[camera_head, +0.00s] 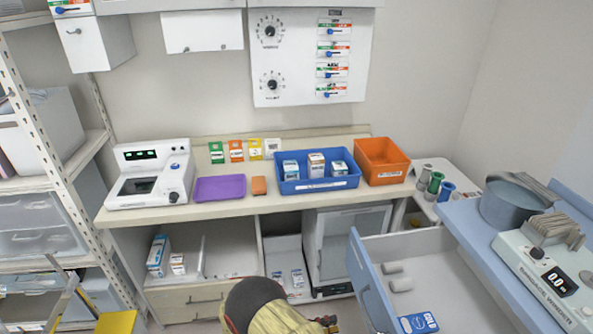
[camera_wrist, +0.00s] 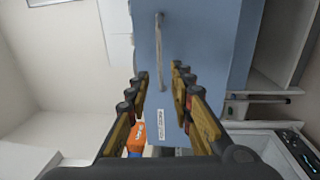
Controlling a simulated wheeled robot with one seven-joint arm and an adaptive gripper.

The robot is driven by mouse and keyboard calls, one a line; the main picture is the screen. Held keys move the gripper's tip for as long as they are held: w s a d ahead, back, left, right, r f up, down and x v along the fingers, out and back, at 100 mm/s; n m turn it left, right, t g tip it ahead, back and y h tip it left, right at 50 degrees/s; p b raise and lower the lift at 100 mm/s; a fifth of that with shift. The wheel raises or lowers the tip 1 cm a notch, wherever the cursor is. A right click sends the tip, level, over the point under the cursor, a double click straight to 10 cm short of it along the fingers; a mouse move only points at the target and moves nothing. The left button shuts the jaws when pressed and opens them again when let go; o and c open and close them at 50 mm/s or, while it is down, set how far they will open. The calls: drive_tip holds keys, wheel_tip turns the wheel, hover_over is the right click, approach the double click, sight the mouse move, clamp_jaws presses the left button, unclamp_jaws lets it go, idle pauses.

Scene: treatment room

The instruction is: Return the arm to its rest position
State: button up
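My gripper (camera_wrist: 160,78) is open in the wrist view, its two fingers apart with nothing between them. Beyond the fingers is a blue drawer front (camera_wrist: 195,40) with a pale vertical handle (camera_wrist: 161,55). I cannot tell whether a finger touches it. In the head view, my yellow and black arm shows at the bottom centre, left of the open drawer (camera_head: 440,270) with its blue front (camera_head: 368,285). The fingertips are mostly cut off there by the lower edge.
A blue-and-white cold pack (camera_head: 418,323) and pale cylinders lie in the drawer. A blue bin (camera_head: 320,186) with several boxes, an orange bin (camera_head: 382,160) and a purple tray (camera_head: 219,188) stand on the counter (camera_head: 270,212). A shelf rack (camera_head: 50,150) stands at left.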

drive_tip(key=s+d+f+n+g+y, duration=0.2)
drive_tip(key=s+f+n, duration=0.2)
drive_tip(key=s+f, duration=0.1)
drive_tip(key=s+a+r+n+g+y, duration=0.2)
drive_tip(key=s+r+g+y, duration=0.15)
drive_tip(key=s+y, duration=0.2)
drive_tip(key=s+a+r+m+t+y, duration=0.1)
drive_tip(key=s+r+m+t+y, duration=0.15)
drive_tip(key=r+y, duration=1.15)
drive_tip(key=s+d+r+m+t+h, duration=0.1)
drive_tip(key=s+d+r+m+t, duration=0.1)
drive_tip(key=r, duration=0.8)
drive_tip(key=s+d+r+m+t+h, duration=0.1)
drive_tip(key=d+r+t, duration=0.3)
drive_tip(key=r, duration=0.6)
drive_tip(key=shift+s+d+r+m+t+p, duration=0.25)
drive_tip(key=shift+s+r+m+t+p, duration=0.1)
drive_tip(key=shift+s+m+t, duration=0.4)
